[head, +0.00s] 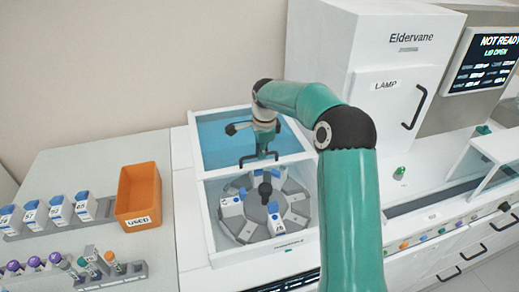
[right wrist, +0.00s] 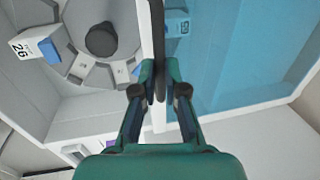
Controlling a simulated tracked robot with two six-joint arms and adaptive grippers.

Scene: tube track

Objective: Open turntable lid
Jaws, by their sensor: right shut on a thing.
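The turntable (head: 235,225) is a grey disc in a white box, holding several white cartridges with blue tops around a dark central knob (head: 265,190). The translucent blue lid (head: 215,135) lies over the back half of the box, and the front half is uncovered. In the right wrist view the lid (right wrist: 245,60) fills the right side, with the open turntable at left. My right gripper (head: 262,157) is at the lid's front edge, its fingers (right wrist: 160,85) shut on the dark lid handle (right wrist: 158,35). My left gripper is not in view.
An orange bin (head: 138,192) marked USED stands left of the box, near racks of white cartridges (head: 60,210) and capped tubes (head: 107,260). A screen (head: 490,60) reads NOT READY, LID OPEN.

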